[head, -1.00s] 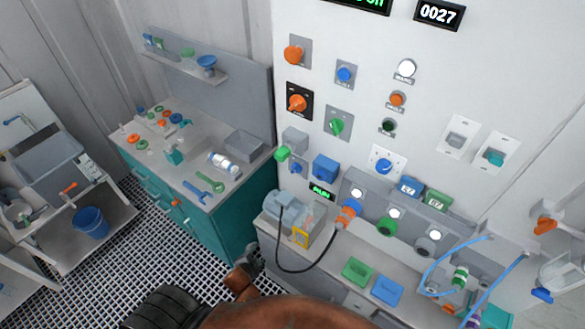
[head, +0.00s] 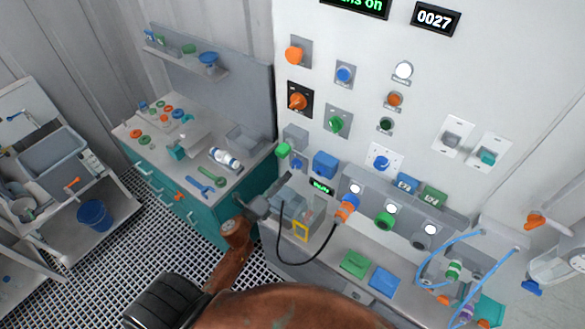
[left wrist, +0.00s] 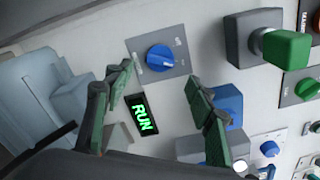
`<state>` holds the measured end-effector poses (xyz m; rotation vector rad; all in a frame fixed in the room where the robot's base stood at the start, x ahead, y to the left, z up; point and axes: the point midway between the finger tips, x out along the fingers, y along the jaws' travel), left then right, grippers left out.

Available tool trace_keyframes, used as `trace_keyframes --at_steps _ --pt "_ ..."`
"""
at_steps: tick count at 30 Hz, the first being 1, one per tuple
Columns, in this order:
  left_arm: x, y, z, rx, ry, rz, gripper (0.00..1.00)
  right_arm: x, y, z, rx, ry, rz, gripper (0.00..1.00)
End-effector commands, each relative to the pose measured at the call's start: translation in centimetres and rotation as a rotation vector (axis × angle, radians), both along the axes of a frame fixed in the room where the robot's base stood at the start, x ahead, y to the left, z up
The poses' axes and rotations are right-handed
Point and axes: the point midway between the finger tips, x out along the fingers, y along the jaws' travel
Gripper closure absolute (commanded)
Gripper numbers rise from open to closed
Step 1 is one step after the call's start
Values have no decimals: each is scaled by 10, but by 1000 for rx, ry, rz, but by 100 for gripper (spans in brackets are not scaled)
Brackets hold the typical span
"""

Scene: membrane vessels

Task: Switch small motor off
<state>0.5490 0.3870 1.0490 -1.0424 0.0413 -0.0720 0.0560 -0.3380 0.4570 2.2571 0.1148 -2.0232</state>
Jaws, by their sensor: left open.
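A small blue rotary knob (head: 296,163) sits on a grey plate low on the white panel. In the left wrist view the same knob (left wrist: 160,57) shows between and beyond my fingertips, apart from them. A small display (head: 320,187) below it glows green and reads RUN in the left wrist view (left wrist: 141,115). The light grey-blue motor (head: 297,201) stands on the bench below, partly hidden by my left gripper. My left gripper (head: 285,183) is open and empty in front of the motor; its fingers (left wrist: 157,80) are spread. My right gripper is not in view.
A grey box with a green block (head: 283,150) and a blue box (head: 325,165) flank the knob. A black cable (head: 281,245) loops from the motor to an orange connector (head: 346,210). A teal cabinet (head: 205,215) stands to the left.

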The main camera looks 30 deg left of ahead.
Motion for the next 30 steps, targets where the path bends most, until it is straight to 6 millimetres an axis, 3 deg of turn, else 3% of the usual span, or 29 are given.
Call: trace_keyframes --at_steps 9,15,25,30 --pt "48 -5 3 -3 -1 -1 49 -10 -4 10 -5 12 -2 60" --pt "69 -6 1 -5 0 -1 49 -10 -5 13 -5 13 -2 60" --pt "73 -6 0 -5 1 1 49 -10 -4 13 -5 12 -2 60" --pt "73 -6 0 -5 1 1 60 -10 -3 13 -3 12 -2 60"
